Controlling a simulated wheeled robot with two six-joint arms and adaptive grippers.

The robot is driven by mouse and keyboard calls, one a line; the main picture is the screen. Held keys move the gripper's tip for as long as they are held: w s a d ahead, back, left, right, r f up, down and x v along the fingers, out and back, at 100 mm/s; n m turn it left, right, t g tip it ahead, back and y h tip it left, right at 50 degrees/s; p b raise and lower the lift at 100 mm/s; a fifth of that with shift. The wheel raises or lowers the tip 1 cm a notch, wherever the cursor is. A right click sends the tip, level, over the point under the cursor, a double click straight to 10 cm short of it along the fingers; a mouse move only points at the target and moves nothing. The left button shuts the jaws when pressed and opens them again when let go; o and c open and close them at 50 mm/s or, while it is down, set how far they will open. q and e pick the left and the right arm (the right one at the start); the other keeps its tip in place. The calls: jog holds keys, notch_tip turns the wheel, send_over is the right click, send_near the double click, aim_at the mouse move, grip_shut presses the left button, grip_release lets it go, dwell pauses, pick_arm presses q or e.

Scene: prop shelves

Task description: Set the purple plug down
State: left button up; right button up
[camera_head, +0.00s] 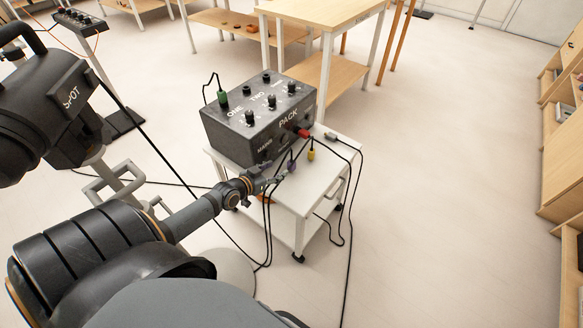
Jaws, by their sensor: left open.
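The purple plug (291,166) is small and dark, with a cable, at the white cart's top (316,182) in front of the black power box. My left gripper (281,176) reaches in from the left, low over the cart, with its fingertips right beside the plug. It is open. The view is too small to tell whether a finger touches the plug or whether the plug rests fully on the cart. My right gripper is not in view.
The black box (262,118) marked PACK fills the cart's back. A red plug (302,132) sits in its front, a green plug (222,97) on top. A yellow plug (311,154) stands on the cart. Cables hang over the edge. A wooden table (325,12) stands behind.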

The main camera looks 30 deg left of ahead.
aim_at(290, 162)
pick_arm(q)
jog(key=shift+w, duration=0.1)
jog(key=b+x, duration=0.3)
jog(key=x, duration=0.1)
jog(key=shift+w+f, duration=0.25)
jog(key=shift+f, duration=0.05)
jog(key=shift+w, duration=0.25)
jog(key=b+x, duration=0.2)
jog(key=x, duration=0.2)
jog(key=shift+w+d+f+b, duration=0.2)
jog(key=shift+w+f+b, duration=0.1)
jog(key=shift+b, duration=0.1)
jog(key=shift+w, duration=0.2)
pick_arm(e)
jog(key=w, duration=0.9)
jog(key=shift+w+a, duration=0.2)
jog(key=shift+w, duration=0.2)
pick_arm(q)
grip_shut()
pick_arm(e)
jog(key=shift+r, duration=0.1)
pick_arm(q)
jog(key=shift+r, duration=0.1)
